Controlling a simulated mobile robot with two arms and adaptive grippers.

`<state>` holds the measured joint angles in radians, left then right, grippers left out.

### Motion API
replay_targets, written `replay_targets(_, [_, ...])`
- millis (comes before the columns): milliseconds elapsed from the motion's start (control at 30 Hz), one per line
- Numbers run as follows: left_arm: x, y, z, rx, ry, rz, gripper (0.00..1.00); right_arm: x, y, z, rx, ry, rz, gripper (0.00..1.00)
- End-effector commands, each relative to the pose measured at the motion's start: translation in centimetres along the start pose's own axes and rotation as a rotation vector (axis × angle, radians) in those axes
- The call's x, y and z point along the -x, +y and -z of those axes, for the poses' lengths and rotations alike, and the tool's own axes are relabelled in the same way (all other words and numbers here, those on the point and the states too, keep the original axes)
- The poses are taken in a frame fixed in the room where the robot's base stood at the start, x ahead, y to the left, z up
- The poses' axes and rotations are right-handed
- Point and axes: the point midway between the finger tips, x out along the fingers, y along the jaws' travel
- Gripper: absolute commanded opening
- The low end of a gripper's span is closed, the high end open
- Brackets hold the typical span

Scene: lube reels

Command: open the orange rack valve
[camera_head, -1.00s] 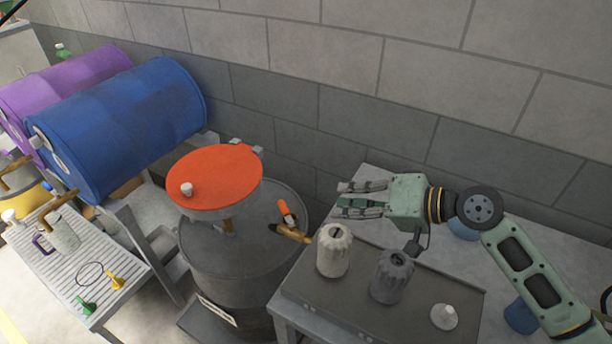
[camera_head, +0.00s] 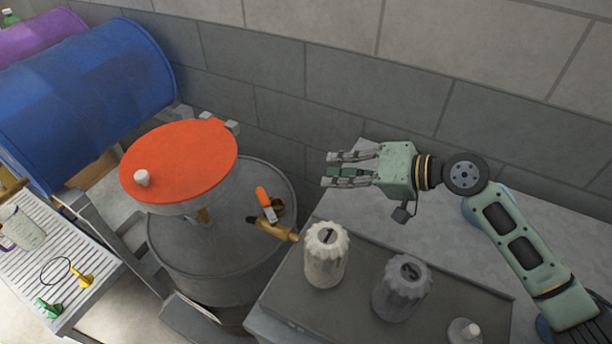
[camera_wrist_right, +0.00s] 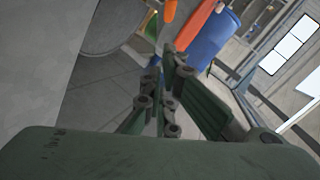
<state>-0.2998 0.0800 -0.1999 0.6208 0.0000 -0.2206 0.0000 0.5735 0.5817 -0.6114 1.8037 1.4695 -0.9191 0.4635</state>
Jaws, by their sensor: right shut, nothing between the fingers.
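A small orange handle (camera_head: 265,200) with a metal shank stands on top of the grey drum (camera_head: 215,262), beside a brass-coloured fitting (camera_head: 277,230). I cannot tell whether this is the rack valve; no other orange lever shows clearly in the head view. My right gripper (camera_head: 334,170) is shut and empty, pointing left, up and to the right of the orange handle and apart from it. In the right wrist view its fingers (camera_wrist_right: 162,103) are together, with orange parts (camera_wrist_right: 197,25) and the blue drum (camera_wrist_right: 215,40) beyond. My left gripper is out of view.
An orange-red round lid (camera_head: 185,160) with a white knob sits over the grey drum. White (camera_head: 325,262) and grey (camera_head: 401,295) ribbed canisters stand on a dark tray at the right. The blue drum (camera_head: 95,95) lies on a rack at the left. The wall is behind.

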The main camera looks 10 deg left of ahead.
Motion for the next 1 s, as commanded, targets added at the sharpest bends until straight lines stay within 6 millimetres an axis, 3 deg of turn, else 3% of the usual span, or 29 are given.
replay_targets(500, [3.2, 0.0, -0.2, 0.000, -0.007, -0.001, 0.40, -9.8, -0.5, -0.1, -0.002, -0.003, 0.001, 0.00])
replay_targets(700, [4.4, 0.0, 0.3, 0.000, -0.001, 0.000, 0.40, -11.5, -0.3, -2.1, -0.002, -0.002, 0.000, 0.00])
replay_targets(1000, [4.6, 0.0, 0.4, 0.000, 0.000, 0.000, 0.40, -12.2, -0.1, -2.8, 0.001, 0.001, 0.000, 0.00])
